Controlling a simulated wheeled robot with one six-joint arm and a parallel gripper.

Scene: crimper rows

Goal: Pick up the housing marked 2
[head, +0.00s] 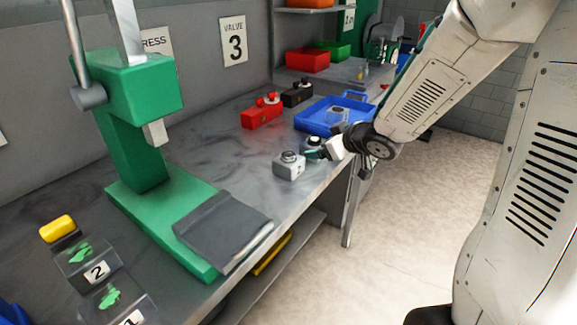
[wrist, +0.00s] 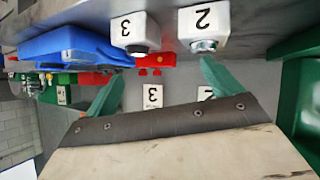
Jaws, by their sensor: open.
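The housing marked 2 (wrist: 203,29) is a small light grey block with a round metal fitting. In the wrist view it is at the top right, upside down. In the head view this housing (head: 288,167) stands near the bench's front edge, its mark too small to read surely. The similar housing marked 3 (wrist: 134,32) is beside it. My gripper (head: 319,153) is open, just right of housing 2 and partly hiding housing 3. In the wrist view the teal fingers (wrist: 162,68) are apart with nothing between them; the right fingertip is close to housing 2's fitting.
A blue tray (head: 312,125) stands behind my gripper. Red (head: 261,115) and black (head: 297,95) valve blocks are near the wall. A green press (head: 140,120) stands at left, beside dark stands with plates marked 2 (head: 97,271) and 1. Bench between press and housing is clear.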

